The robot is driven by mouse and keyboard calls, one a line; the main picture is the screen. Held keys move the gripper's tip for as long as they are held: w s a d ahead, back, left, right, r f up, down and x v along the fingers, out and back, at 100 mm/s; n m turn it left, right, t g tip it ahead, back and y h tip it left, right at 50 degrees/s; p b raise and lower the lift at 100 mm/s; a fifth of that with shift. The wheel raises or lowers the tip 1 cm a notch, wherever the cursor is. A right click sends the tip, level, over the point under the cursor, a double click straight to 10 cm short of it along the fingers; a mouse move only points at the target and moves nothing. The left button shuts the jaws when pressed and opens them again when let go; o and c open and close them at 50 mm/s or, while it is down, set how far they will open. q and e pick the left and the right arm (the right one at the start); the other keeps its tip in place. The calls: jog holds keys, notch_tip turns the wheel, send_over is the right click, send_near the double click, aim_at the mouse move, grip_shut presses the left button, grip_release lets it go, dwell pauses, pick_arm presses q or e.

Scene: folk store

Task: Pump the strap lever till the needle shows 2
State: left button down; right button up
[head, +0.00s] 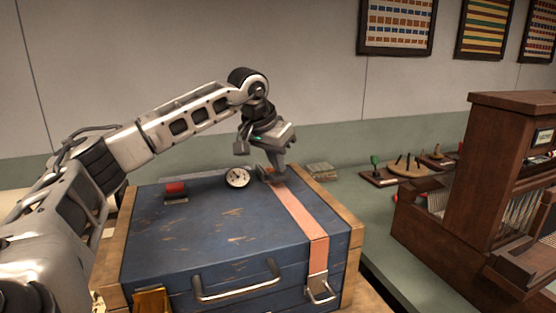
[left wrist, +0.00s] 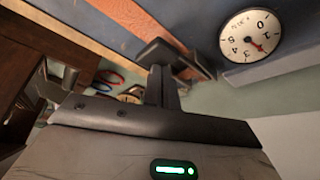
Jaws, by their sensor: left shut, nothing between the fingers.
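A blue chest (head: 215,235) in a wooden frame carries a salmon strap (head: 302,218) running over its lid. My left gripper (head: 273,170) is shut and empty, pointing down at the strap's far end. A small metal part (head: 262,171), perhaps the strap lever, shows beside the fingertips; the gripper partly hides it, and I cannot tell whether they touch. The white dial (head: 237,177) sits just left of it. In the left wrist view the dial (left wrist: 252,36) appears rotated, with a red needle near its centre; I cannot read its value surely. My left fingers (left wrist: 162,75) also show there. My right gripper is out of view.
A red-topped block (head: 176,190) sits on the lid at left. A metal handle (head: 236,289) and a buckle (head: 320,290) are on the chest's front. A dark wooden cabinet (head: 468,170) and small wooden items (head: 405,167) stand to the right. The lid's middle is clear.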

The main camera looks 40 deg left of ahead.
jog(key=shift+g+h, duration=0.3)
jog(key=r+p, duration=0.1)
jog(key=p, duration=0.1)
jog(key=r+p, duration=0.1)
jog(key=p, duration=0.2)
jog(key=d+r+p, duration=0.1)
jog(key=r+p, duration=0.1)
jog(key=p, duration=0.1)
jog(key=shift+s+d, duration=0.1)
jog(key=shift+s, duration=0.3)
dwell(0.5)
